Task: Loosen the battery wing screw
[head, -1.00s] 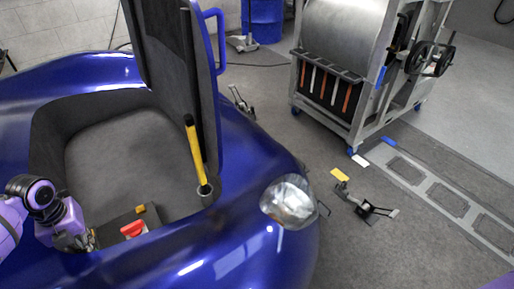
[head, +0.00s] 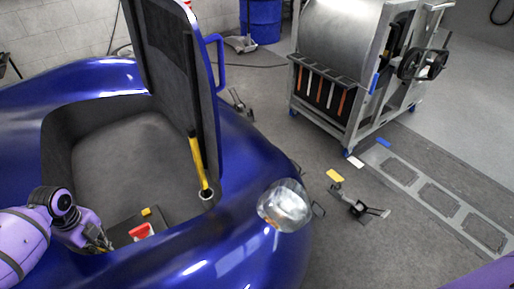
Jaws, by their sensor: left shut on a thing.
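The battery (head: 122,233) is a dark box at the bottom of the open front bay of the blue car. It has a red part (head: 141,231) and a small yellow-orange part (head: 146,211) on top. My left gripper (head: 103,243) points down at the battery's left end, low in the bay. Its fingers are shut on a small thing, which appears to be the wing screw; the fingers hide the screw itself. My right gripper is out of view; only a purple bit of my right arm shows at the bottom right corner.
The blue car body (head: 235,215) surrounds the bay.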

